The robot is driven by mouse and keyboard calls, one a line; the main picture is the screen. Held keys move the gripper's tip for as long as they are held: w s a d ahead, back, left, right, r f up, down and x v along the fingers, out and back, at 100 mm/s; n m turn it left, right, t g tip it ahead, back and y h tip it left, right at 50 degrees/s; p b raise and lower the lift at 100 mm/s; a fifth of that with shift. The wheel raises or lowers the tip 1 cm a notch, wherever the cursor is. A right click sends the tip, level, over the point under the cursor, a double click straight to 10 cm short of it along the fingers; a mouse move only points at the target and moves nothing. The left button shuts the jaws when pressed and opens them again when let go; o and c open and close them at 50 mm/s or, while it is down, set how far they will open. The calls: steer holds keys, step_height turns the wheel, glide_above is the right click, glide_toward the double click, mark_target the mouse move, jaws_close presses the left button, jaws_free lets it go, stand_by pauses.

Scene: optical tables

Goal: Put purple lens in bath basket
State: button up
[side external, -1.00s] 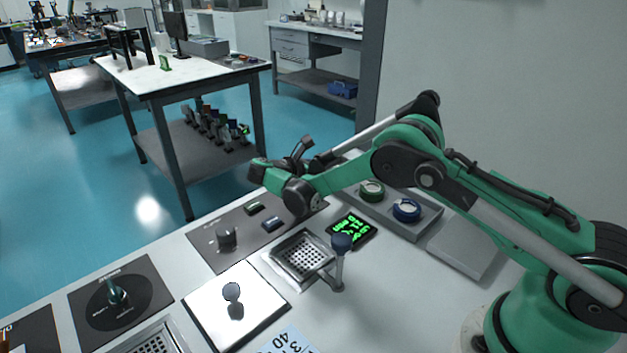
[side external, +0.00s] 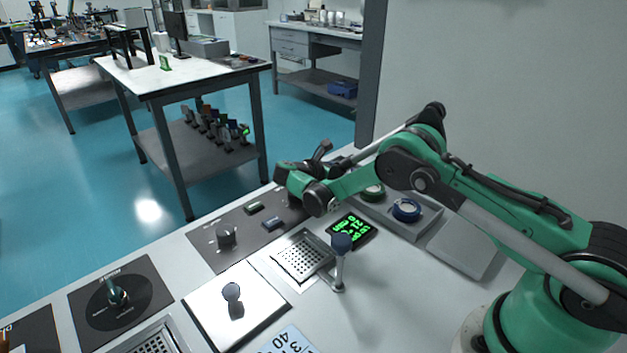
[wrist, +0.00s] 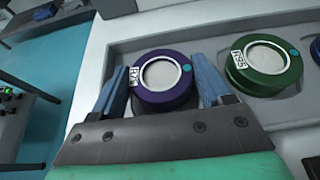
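The purple lens (wrist: 164,82) is a round purple ring with a pale face, a white label and a teal dot. It sits in a grey tray in the wrist view. My gripper (wrist: 160,66) is open, with one blue finger on each side of the lens. I cannot tell whether either finger touches it. In the side view my arm hides the purple lens and the fingers. A square perforated metal basket (side external: 300,256) stands on the bench, beside a blue-knobbed post; it looks like the bath basket and is empty.
A green lens (wrist: 259,66) sits right of the purple one in the tray (side external: 428,231). A blue lens (side external: 406,209) is also in the tray. A blue-knobbed post (side external: 340,264) rises beside the basket. A lit green display (side external: 352,230) lies between basket and tray.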

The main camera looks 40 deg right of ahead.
steer(key=c, duration=0.4)
step_height(320, 180, up, 20)
steer(key=s+a+r+n+t+y, duration=0.3)
steer(key=a+n+t+y, duration=0.1)
steer(key=a+n+t, duration=0.2)
steer(key=s+a+r+n+t+y, duration=0.2)
steer(key=a+r+n+t+y, duration=0.2)
steer(key=a+n+t, duration=0.3)
steer(key=shift+s+a+n+y, duration=0.4)
steer(key=shift+a+n+y, duration=0.45)
steer(key=shift+a, duration=0.25)
